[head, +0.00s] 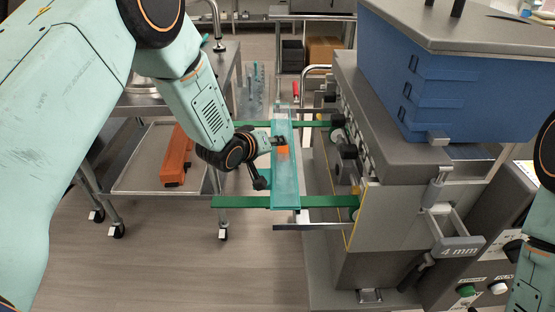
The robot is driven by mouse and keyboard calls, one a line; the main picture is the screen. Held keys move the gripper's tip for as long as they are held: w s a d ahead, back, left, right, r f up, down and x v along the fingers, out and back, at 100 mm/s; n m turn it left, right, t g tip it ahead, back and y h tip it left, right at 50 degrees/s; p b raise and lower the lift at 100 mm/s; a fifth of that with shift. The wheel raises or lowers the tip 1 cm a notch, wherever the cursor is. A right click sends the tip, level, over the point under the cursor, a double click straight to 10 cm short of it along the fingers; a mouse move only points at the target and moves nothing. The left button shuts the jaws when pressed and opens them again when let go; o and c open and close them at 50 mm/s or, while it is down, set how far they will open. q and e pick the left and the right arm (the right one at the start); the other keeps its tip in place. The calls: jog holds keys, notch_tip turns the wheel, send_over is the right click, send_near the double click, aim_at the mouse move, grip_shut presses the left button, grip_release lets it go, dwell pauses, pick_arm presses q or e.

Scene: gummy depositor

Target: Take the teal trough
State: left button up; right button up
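The teal trough (286,185) is a long, narrow, see-through channel, lying lengthwise away from me across two green rails (245,202) beside the machine. A small orange patch (282,153) shows at its middle. My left gripper (279,141) reaches in from the left, its dark fingertips at the trough's left wall near mid-length. The fingers are small and overlap the wall, so I cannot tell whether they grip it. My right gripper is out of view; only part of that arm shows at the right edge.
The grey machine with a blue hopper (450,95) fills the right side. A "4 mm" tag (458,247) is on its front. A steel cart (145,165) on wheels stands at left, with an orange part (176,157) on its lower shelf. The floor (160,275) in front is clear.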

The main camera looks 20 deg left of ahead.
pick_arm(q)
jog(key=shift+d, duration=0.2)
jog(key=c, duration=0.3)
jog(key=shift+s+a+r, duration=0.1)
jog(key=shift+s+a, duration=0.05)
jog(key=shift+a, duration=0.05)
grip_shut()
jog(key=shift+d, duration=0.15)
